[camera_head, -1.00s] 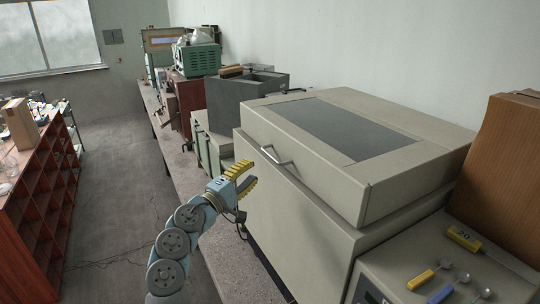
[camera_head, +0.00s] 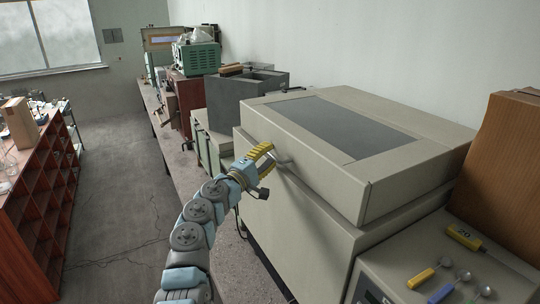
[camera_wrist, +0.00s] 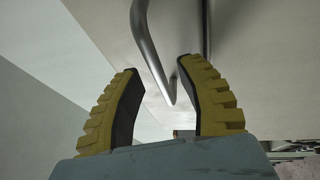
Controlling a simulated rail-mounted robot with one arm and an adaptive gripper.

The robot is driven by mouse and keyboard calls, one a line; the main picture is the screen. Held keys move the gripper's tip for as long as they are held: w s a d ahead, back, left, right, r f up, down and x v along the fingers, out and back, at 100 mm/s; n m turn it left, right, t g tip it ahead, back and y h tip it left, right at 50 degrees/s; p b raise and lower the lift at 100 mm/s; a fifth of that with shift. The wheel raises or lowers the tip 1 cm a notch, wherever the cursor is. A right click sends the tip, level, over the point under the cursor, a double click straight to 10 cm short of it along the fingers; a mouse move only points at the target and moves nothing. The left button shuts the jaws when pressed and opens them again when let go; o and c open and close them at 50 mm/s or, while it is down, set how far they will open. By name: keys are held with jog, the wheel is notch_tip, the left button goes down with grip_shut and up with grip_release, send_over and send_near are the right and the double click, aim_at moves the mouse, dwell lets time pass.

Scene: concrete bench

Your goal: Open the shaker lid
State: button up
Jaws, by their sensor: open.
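The shaker is a large beige box whose lid (camera_head: 409,178) has a dark window panel (camera_head: 345,128) on top. The lid looks closed on the shaker body (camera_head: 310,240). A metal bar handle (camera_head: 284,159) sticks out of the lid's front; in the wrist view the handle (camera_wrist: 150,55) runs down to the gap between the fingertips. My gripper (camera_head: 268,158) has yellow ribbed fingers and is at the handle in the head view. In the wrist view my gripper (camera_wrist: 155,75) is open, its fingers on either side of the handle's lower end. I cannot tell whether they touch it.
A grey box (camera_head: 238,105) and green equipment (camera_head: 196,57) stand further along the bench. At the right are a brown wooden box (camera_head: 505,165) and a beige device with spoons (camera_head: 430,275). A red shelf (camera_head: 40,185) stands left across clear floor (camera_head: 115,190).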

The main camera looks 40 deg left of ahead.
jog(key=shift+w, duration=0.4)
grip_shut()
